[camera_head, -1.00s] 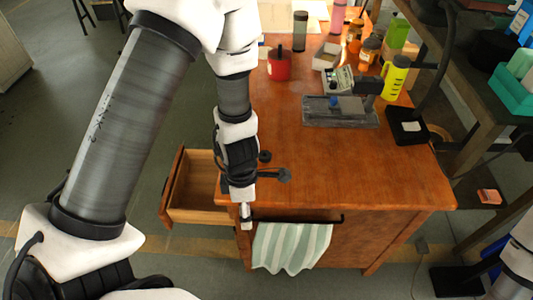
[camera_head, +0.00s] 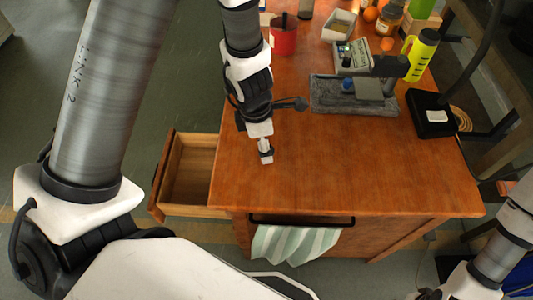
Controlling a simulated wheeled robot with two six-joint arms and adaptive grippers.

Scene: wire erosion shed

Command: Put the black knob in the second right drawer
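My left gripper (camera_head: 266,157) points down over the near left part of the wooden desk (camera_head: 330,180). A small dark thing, likely the black knob (camera_head: 265,149), shows right at its fingertips. The fingers cover part of it, and I cannot tell whether they are shut on it. An open, empty-looking wooden drawer (camera_head: 190,178) sticks out from the desk's left side, left of and lower than the gripper. My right arm shows at the lower right, but its gripper is out of view.
A grey stone plate with a gauge stand (camera_head: 325,98), a red cup (camera_head: 283,40), a yellow bottle (camera_head: 420,55) and a black lamp base (camera_head: 430,115) stand farther back. A striped towel (camera_head: 290,243) hangs from the front rail. The desk's near right is clear.

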